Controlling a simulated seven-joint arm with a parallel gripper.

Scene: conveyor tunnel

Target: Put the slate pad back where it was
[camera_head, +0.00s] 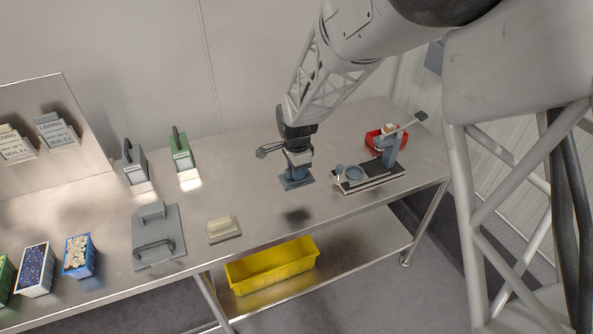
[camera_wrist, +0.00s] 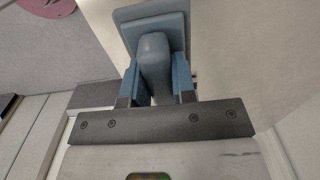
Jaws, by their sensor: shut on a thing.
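The slate pad (camera_head: 296,181) is a blue-grey square plate with a raised rounded grip. My gripper (camera_head: 298,157) is shut on this grip and holds the pad level, plate side away from the wrist. A dark shadow lies on the table apart from the pad, so the pad looks raised above the tabletop. In the wrist view, the slate pad (camera_wrist: 178,20) shows at the top centre, with its grip between the two blue fingers of my gripper (camera_wrist: 156,88). The underside of the pad is hidden.
A cream pad (camera_head: 224,234) lies near the table's front edge, beside a grey plate with a handle (camera_head: 172,220). A fixture with a blue ring (camera_head: 354,173) and a red bin (camera_head: 371,142) stand to the right. A yellow bin (camera_head: 272,270) sits below. Tabletop around the shadow is clear.

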